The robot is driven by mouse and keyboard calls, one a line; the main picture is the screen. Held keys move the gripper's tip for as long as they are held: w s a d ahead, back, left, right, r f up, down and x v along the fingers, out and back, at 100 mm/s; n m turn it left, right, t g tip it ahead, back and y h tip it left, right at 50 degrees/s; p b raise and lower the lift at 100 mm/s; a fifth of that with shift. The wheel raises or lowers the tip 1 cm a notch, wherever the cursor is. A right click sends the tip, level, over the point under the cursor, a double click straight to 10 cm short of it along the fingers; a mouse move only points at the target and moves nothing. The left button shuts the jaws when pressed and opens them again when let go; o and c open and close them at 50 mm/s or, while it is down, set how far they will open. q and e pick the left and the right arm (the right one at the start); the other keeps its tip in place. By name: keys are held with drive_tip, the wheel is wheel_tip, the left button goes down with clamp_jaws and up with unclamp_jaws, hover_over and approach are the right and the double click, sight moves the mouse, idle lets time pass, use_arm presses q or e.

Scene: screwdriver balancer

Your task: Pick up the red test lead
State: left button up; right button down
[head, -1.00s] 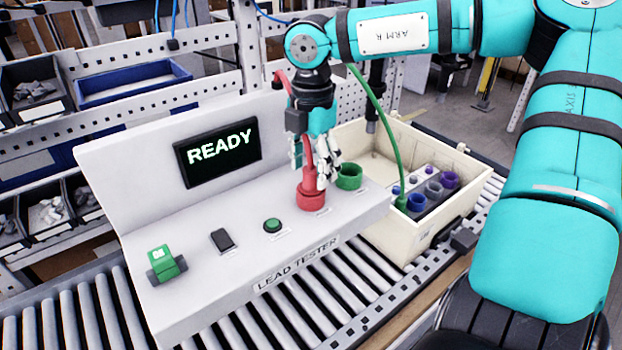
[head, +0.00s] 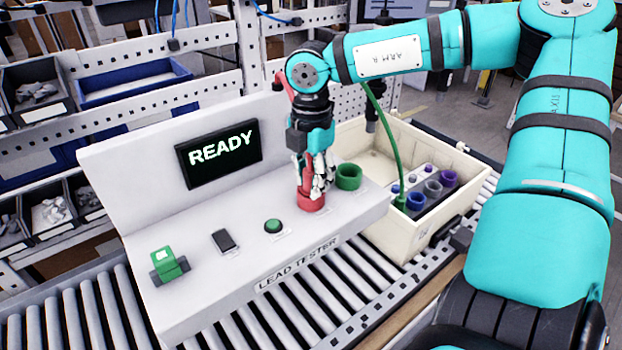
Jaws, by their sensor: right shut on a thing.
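The red test lead (head: 302,172) stands upright at the red socket (head: 311,204) on the white lead tester (head: 212,285). Its cable also shows higher up, beside my right wrist. My right gripper (head: 317,188) points down just above the red socket, with its fingers shut on the red test lead. The fingers hide much of the plug, and I cannot tell how deep it sits in the socket. My left gripper is not in view.
A green socket (head: 349,177) is close to the right of my fingers. A cream bin (head: 415,238) with a green cable (head: 385,135) and coloured round sockets stands further right. The tester has a green button (head: 273,226) and a screen (head: 218,153) reading READY.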

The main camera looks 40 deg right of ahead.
sight(312, 169)
drive_tip(key=shift+r, duration=0.1)
drive_tip(key=shift+r+b, duration=0.45)
drive_tip(key=shift+r, duration=0.05)
wheel_tip(312, 169, up, 2)
drive_tip(key=shift+r+b, duration=0.1)
drive_tip(key=shift+b, duration=0.6)
drive_tip(key=s+d+b, duration=0.2)
drive_tip(key=s+b, duration=0.1)
drive_tip(key=s, duration=0.4)
drive_tip(key=s+d+r+b, duration=0.1)
drive_tip(key=s+d+b, duration=0.1)
drive_tip(key=s, duration=0.6)
drive_tip(key=shift+s+r+b, duration=0.25)
drive_tip(key=shift+r+b, duration=0.05)
drive_tip(key=shift+b, duration=0.35)
